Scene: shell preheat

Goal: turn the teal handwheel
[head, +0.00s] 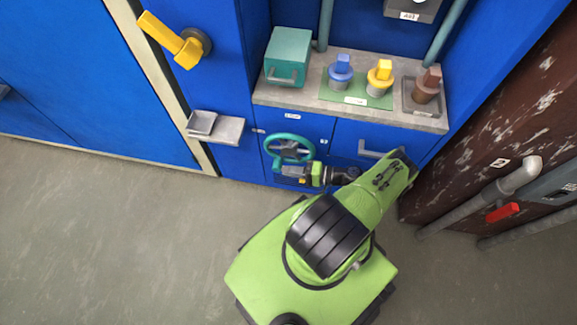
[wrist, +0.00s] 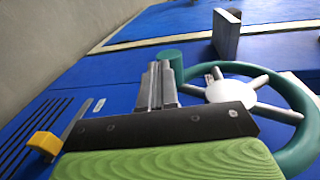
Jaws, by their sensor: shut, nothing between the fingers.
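The teal handwheel (head: 289,140) is mounted on the blue cabinet front below the counter in the head view. In the wrist view its teal rim (wrist: 298,98) curves at the right, with pale spokes, a white hub (wrist: 230,91) and a teal knob (wrist: 170,59) on the rim. My gripper (head: 293,172) is low in front of the wheel in the head view. In the wrist view the fingers of my gripper (wrist: 158,72) are closed together with nothing between them. The fingertips are close to the knob and left of the hub. I cannot tell whether they touch the wheel.
The grey counter (head: 305,97) above holds a teal box (head: 288,55) and blue, yellow and brown-topped items. A yellow lever (head: 175,40) is on the cabinet at upper left. A brown panel with a red-handled pipe (head: 502,212) stands at right. Floor at left is clear.

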